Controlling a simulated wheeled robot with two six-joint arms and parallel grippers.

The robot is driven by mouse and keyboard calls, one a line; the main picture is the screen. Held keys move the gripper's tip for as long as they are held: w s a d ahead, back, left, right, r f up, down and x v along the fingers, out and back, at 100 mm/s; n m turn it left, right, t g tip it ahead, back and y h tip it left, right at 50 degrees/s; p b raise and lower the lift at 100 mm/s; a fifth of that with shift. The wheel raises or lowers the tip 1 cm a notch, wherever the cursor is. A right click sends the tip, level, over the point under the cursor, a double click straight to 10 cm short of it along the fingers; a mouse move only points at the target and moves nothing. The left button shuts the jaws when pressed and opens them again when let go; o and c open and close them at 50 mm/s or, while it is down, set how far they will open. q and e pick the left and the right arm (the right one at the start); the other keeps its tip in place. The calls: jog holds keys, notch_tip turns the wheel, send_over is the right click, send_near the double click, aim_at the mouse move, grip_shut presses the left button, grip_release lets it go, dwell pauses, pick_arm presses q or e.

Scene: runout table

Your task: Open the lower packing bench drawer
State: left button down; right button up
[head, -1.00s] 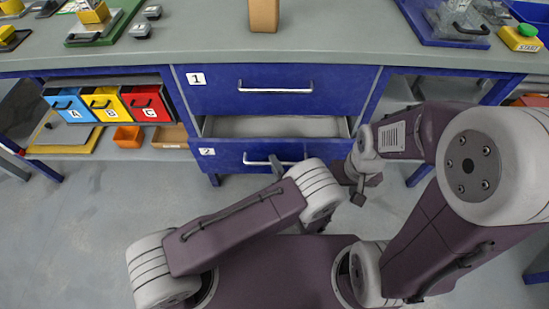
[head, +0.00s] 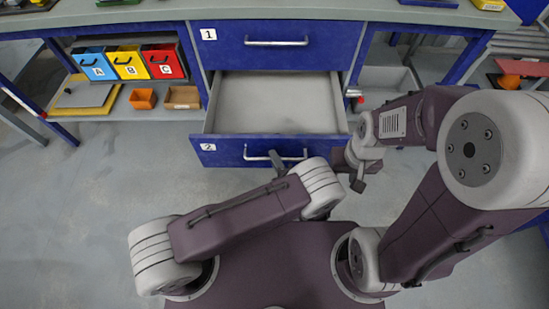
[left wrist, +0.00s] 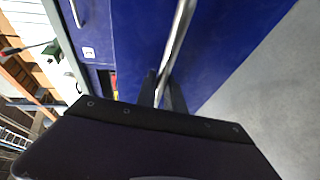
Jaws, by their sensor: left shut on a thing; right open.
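The lower drawer (head: 226,152), blue and labelled 2, stands well open under the packing bench, and its grey inside looks empty. Its silver bar handle (head: 258,157) runs across the front. My left gripper (head: 277,160) is shut on this handle, partly hidden by my own arm in the head view. In the left wrist view the fingers (left wrist: 161,92) close around the handle bar (left wrist: 178,40). My right gripper (head: 358,183) is open and empty, low to the right of the drawer front. The upper drawer (head: 277,61), labelled 1, is shut.
Blue, yellow and red bins (head: 130,63) marked A, B and C sit on a shelf to the left. An orange tray (head: 143,98) and a brown box (head: 182,97) lie below them. The grey floor (head: 90,210) in front is clear at left.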

pick_arm(q)
jog(key=shift+s+a, duration=0.1)
jog(key=shift+s, duration=0.2)
pick_arm(e)
jog(key=shift+s, duration=0.3)
pick_arm(q)
jog(key=c, duration=1.5)
grip_release()
jog(key=shift+o, duration=0.2)
jog(key=shift+s, duration=0.1)
pick_arm(e)
jog(key=shift+r, duration=0.1)
